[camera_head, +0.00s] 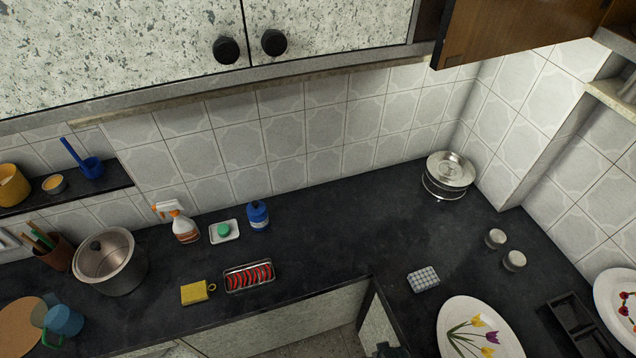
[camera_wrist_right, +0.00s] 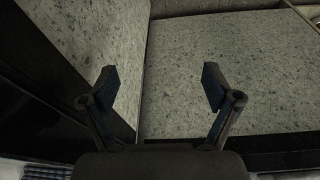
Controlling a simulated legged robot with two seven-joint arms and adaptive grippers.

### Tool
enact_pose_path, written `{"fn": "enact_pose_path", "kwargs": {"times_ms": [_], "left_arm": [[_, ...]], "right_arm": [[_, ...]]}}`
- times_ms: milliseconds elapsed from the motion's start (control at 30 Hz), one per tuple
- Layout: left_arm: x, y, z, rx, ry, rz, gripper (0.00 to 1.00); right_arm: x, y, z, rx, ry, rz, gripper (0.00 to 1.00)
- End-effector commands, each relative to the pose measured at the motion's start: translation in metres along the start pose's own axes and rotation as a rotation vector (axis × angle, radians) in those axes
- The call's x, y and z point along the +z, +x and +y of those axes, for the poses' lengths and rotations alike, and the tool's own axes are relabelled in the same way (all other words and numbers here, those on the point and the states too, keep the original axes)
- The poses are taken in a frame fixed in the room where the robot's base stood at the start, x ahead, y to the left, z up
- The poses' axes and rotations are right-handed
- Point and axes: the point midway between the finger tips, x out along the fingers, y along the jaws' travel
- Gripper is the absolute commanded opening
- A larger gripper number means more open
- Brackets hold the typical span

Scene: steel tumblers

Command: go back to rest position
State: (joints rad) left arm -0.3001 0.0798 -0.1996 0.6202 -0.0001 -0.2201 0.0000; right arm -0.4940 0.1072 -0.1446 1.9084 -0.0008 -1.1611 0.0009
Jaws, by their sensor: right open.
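My right gripper (camera_wrist_right: 160,88) is open and empty in the wrist view, its two fingers spread apart in front of speckled cabinet panels (camera_wrist_right: 230,60). A small dark shape at the bottom edge of the head view may be part of it, but I cannot be sure. My left gripper is not in view. Two steel tumblers (camera_head: 495,238) (camera_head: 515,260) stand apart from each other on the dark counter at the right, with no gripper at them.
The dark counter (camera_head: 340,230) bends at a corner. On it are a steel pot (camera_head: 110,262), a spray bottle (camera_head: 184,227), a red-filled tray (camera_head: 249,277), a steel container (camera_head: 447,178) and a tulip plate (camera_head: 450,340). A wooden cabinet door (camera_head: 510,30) hangs open above.

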Motion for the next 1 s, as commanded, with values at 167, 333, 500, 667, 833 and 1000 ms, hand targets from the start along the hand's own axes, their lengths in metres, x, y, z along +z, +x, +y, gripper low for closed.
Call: {"fn": "enact_pose_path", "kwargs": {"times_ms": [167, 333, 500, 667, 833, 1000], "left_arm": [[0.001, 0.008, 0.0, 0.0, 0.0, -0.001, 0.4], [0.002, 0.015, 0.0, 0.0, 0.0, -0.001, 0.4], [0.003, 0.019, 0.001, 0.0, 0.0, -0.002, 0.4], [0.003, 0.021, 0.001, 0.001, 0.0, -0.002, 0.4], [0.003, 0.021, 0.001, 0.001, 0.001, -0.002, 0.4], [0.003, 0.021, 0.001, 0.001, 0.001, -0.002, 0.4]], "right_arm": [[0.06, 0.1, -0.005, -0.006, -0.009, -0.055, 0.89], [0.147, 0.177, -0.009, -0.012, -0.02, -0.103, 0.89], [0.223, 0.21, -0.01, -0.015, -0.029, -0.137, 0.89], [0.26, 0.217, -0.009, -0.016, -0.034, -0.151, 0.89], [0.268, 0.217, -0.009, -0.016, -0.035, -0.152, 0.89], [0.268, 0.217, -0.009, -0.016, -0.035, -0.153, 0.69]]}}
